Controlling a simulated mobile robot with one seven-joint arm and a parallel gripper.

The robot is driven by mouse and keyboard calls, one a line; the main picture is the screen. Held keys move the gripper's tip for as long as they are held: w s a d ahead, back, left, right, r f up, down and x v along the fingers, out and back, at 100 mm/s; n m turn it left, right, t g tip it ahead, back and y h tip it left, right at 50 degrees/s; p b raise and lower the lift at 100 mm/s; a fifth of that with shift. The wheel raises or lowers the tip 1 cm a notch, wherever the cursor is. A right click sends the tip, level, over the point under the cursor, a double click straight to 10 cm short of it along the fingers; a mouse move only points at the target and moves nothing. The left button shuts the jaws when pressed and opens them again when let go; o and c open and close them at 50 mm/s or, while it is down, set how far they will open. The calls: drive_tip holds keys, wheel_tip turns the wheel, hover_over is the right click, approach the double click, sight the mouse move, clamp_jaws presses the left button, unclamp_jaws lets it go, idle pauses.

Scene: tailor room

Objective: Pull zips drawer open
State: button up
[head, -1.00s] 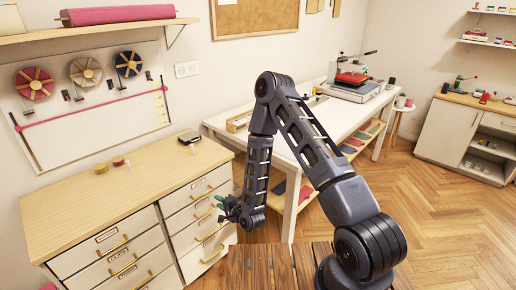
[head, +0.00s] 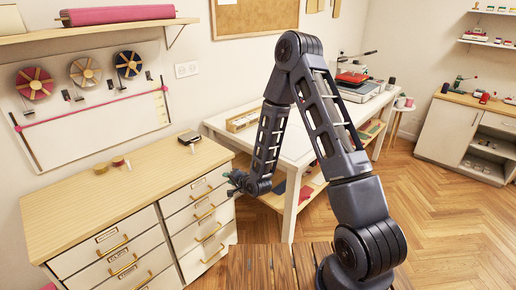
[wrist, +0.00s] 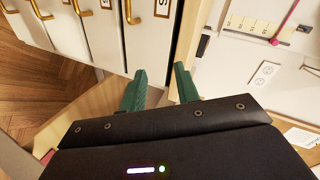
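A wooden-topped cabinet (head: 130,185) stands at the left in the head view, with two columns of white drawers with brass handles. All the drawers I can see look shut. The labels are too small to read there, so I cannot tell which is the zips drawer. In the wrist view, a top drawer's brass handle (wrist: 131,12) shows beside a label (wrist: 163,8) cut off by the frame edge, with an S visible. My gripper (wrist: 160,86) is open and empty, its green fingers apart. In the head view my gripper (head: 236,183) is beside the right drawer column's upper end, clear of the handles.
A white worktable (head: 290,150) with a lower shelf stands right behind my gripper. Small spools (head: 118,161) and a dark box (head: 189,138) sit on the cabinet top. Wooden floor is open to the right. A wall socket (wrist: 264,74) shows in the wrist view.

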drive_tip(key=w+d+r+n+g+h, duration=0.1)
drive_tip(key=w+d+r+n+h, duration=0.2)
drive_tip(key=d+r, duration=1)
drive_tip(key=shift+r+h, duration=0.6)
drive_tip(key=shift+r, duration=0.35)
drive_tip(key=shift+w+d, duration=0.1)
